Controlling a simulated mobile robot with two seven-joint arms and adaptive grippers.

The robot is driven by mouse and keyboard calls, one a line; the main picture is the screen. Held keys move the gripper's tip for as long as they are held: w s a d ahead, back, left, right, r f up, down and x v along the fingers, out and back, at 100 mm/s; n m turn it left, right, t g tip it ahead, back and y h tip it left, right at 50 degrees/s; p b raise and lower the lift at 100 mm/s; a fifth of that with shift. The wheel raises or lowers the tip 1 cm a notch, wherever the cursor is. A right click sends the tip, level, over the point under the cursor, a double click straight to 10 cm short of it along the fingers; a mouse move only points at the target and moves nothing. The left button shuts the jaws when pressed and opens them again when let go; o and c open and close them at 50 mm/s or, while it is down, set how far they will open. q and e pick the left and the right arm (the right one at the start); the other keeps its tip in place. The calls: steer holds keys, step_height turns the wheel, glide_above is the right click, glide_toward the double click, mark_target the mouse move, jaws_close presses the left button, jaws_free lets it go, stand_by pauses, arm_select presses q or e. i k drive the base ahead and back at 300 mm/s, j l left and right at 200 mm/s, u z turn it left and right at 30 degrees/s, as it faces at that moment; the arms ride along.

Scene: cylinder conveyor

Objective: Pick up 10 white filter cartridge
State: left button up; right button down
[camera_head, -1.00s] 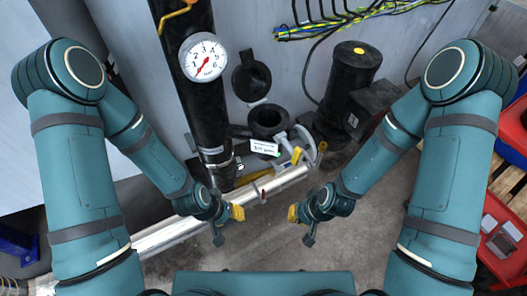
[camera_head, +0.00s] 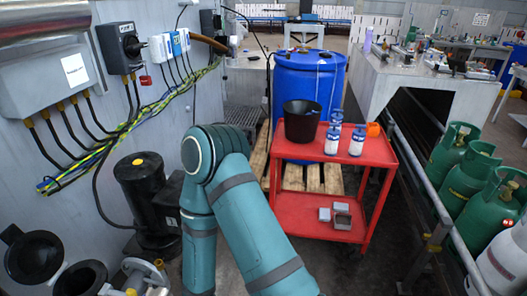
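Several small cylinders with blue tops stand upright on the top shelf of a red cart (camera_head: 345,160). Two at the front have white bodies with blue markings: one white cartridge (camera_head: 332,142) is nearer the black bucket, and another white cartridge (camera_head: 357,143) stands to its right. A mostly blue one (camera_head: 337,118) stands behind them. I cannot read any number on them. My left gripper is not in view either.
A black bucket (camera_head: 302,122) and an orange cup (camera_head: 373,129) share the cart top. Small grey boxes (camera_head: 342,215) lie on its lower shelf. A blue barrel (camera_head: 308,75) stands behind, green gas cylinders (camera_head: 466,180) at right. A black pump (camera_head: 142,185) is left of my arm.

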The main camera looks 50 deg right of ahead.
mark_target(333, 134)
steer(key=z, duration=2.25)
